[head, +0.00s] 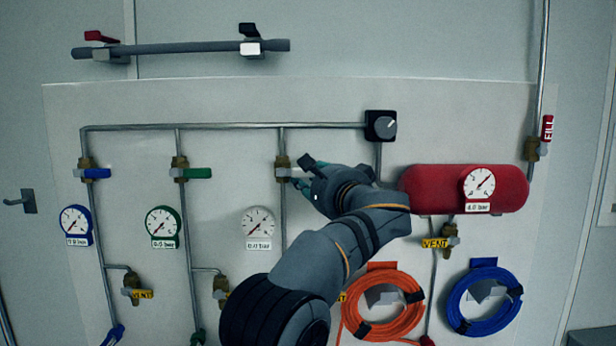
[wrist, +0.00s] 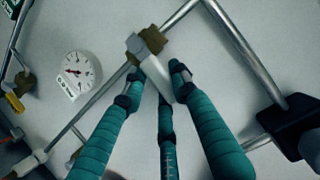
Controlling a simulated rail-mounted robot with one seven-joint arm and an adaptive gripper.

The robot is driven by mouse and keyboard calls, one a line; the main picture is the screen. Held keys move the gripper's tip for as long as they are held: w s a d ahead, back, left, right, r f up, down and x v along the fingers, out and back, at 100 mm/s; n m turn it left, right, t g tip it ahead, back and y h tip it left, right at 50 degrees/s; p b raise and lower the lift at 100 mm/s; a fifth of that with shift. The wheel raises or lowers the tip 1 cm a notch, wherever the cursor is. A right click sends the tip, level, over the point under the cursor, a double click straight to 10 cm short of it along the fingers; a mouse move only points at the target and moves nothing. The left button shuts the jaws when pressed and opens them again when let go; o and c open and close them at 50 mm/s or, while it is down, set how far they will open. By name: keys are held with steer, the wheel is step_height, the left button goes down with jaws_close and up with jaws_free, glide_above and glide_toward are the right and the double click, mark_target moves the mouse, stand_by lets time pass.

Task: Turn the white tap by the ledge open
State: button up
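The white tap (head: 297,172) sits on the third vertical pipe of the wall panel, on a brass valve body. Its white handle points right, crosswise to the pipe. In the wrist view the handle (wrist: 155,79) lies between the teal fingers of my gripper (wrist: 156,74). One fingertip is on its left, one on its right, and a third finger is below. The side fingertips look spread, with a gap between the handle and the right one. Whether the left fingertip touches the handle is unclear. In the head view my gripper (head: 301,174) partly hides the handle's right end.
Blue (head: 97,173) and green (head: 198,173) taps stand to the left. A white gauge (head: 258,222) hangs below the white tap. A black knob box (head: 380,126) is at the upper right, near my wrist. A red tank (head: 430,187) is right of my arm.

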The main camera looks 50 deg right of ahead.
steer(key=c, duration=0.6)
jaws_close()
steer(key=shift+d, duration=0.1)
